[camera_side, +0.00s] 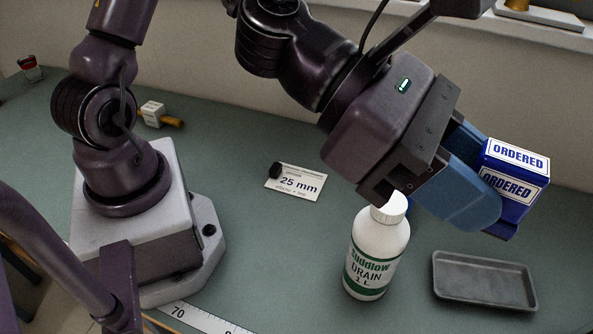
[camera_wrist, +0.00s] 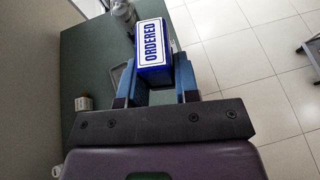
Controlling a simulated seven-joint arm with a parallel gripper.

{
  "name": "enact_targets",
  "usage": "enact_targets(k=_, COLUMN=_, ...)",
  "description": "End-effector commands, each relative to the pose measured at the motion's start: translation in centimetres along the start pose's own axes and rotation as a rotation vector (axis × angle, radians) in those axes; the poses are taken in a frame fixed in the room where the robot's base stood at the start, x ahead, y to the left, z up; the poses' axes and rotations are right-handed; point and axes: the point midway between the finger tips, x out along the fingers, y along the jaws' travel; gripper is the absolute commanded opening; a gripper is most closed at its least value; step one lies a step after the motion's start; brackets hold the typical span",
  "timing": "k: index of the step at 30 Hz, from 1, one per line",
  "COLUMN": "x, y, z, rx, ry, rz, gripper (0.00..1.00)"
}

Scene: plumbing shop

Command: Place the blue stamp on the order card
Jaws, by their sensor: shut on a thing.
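The blue stamp (camera_side: 517,179), a box with white "ORDERED" labels, is held in my gripper (camera_side: 490,200) at the right of the side view. The blue fingers are shut on it, and it is raised above the table and tilted. In the wrist view the stamp (camera_wrist: 153,45) sits between the two fingers of my gripper (camera_wrist: 155,75), its label facing the camera. The order card (camera_side: 295,182), white with "25 mm" on it, lies flat mid-table in the side view, well left of the stamp.
A white drain bottle (camera_side: 376,255) stands between the card and the grey tray (camera_side: 484,281), which looks empty. A small white box-like item with a yellowish end (camera_side: 154,113) lies at the back left. A ruler (camera_side: 200,318) lies at the front edge. The table around the card is mostly clear.

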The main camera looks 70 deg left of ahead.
Motion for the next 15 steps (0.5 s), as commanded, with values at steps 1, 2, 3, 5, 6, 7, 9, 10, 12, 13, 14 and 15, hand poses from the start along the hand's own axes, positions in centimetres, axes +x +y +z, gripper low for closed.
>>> enact_targets(k=1, x=0.3, y=-0.5, z=-0.4, rx=0.014, ry=0.001, rz=-0.047, gripper=0.06)
enact_targets(k=2, x=0.4, y=-0.8, z=-0.7, rx=0.024, ry=0.001, rz=-0.073, gripper=0.06)
enact_targets(k=3, x=0.6, y=-1.1, z=-1.0, rx=0.037, ry=0.001, rz=-0.108, gripper=0.06)
enact_targets(k=5, x=0.8, y=-1.6, z=-1.6, rx=0.06, ry=0.0, rz=-0.164, gripper=0.06)
enact_targets(k=6, x=0.9, y=-2.0, z=-2.0, rx=0.076, ry=0.001, rz=-0.204, gripper=0.06)
enact_targets(k=7, x=1.1, y=-2.2, z=-2.3, rx=0.089, ry=0.0, rz=-0.234, gripper=0.06)
enact_targets(k=9, x=1.3, y=-3.0, z=-3.2, rx=0.124, ry=-0.001, rz=-0.324, gripper=0.06)
enact_targets(k=10, x=1.4, y=-3.2, z=-3.6, rx=0.141, ry=0.0, rz=-0.365, gripper=0.06)
enact_targets(k=12, x=1.5, y=-3.8, z=-4.7, rx=0.183, ry=0.0, rz=-0.461, gripper=0.06)
enact_targets(k=13, x=1.5, y=-4.1, z=-5.2, rx=0.202, ry=-0.001, rz=-0.504, gripper=0.06)
enact_targets(k=14, x=1.5, y=-4.3, z=-5.7, rx=0.222, ry=0.0, rz=-0.546, gripper=0.06)
enact_targets(k=15, x=1.5, y=-4.5, z=-6.3, rx=0.247, ry=-0.001, rz=-0.603, gripper=0.06)
